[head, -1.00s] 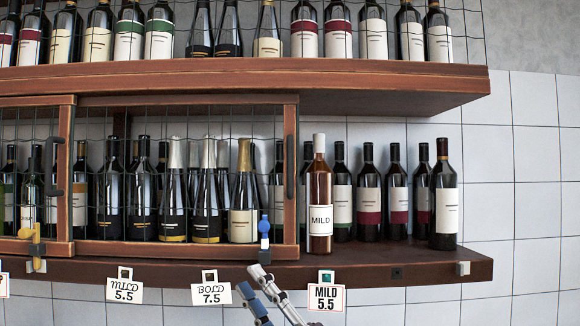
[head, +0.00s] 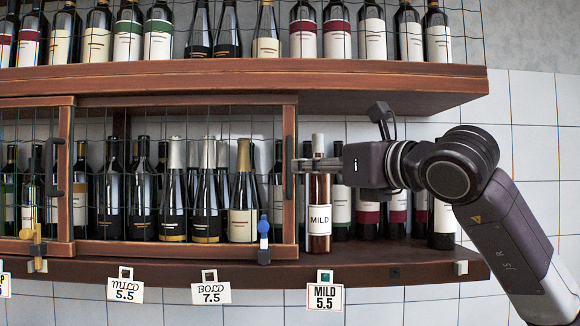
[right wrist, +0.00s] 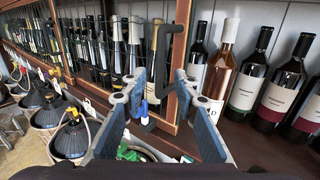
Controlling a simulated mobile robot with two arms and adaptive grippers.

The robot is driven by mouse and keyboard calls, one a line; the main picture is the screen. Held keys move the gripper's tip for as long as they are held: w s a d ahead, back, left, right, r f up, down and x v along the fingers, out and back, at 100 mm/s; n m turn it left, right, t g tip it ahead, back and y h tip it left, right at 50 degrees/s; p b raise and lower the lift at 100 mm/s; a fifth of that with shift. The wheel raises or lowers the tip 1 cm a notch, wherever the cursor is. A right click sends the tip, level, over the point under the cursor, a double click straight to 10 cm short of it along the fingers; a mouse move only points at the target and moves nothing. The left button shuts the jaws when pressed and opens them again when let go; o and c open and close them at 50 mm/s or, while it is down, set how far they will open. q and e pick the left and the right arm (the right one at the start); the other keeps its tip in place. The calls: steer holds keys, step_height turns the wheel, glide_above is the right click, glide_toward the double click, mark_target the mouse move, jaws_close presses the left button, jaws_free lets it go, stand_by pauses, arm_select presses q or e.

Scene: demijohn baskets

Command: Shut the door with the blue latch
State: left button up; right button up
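The mesh door (head: 185,246) with a wooden frame covers the middle of the lower shelf. The blue latch (head: 264,229) sits at its lower right corner; it shows in the right wrist view (right wrist: 144,109). A black handle (head: 290,168) is on the door's right upright. My right gripper (head: 306,165) comes in from the right, level with the handle. In the right wrist view my right gripper (right wrist: 160,88) is open, and the black handle (right wrist: 178,30) reaches down between its fingertips. I cannot tell whether they touch it. My left gripper is not in view.
A rosé bottle (head: 320,210) labelled MILD stands just right of the door's edge, close to my gripper. Dark bottles stand on the uncovered shelf to the right. A yellow latch (head: 38,240) is further left. Demijohns (right wrist: 70,140) stand at lower left in the wrist view.

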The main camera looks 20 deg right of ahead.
steer(key=p, duration=0.4)
glide_above(289, 194)
steer(key=shift+w+d, duration=0.15)
steer(key=shift+w, duration=0.2)
steer(key=shift+c, duration=0.3)
jaws_close()
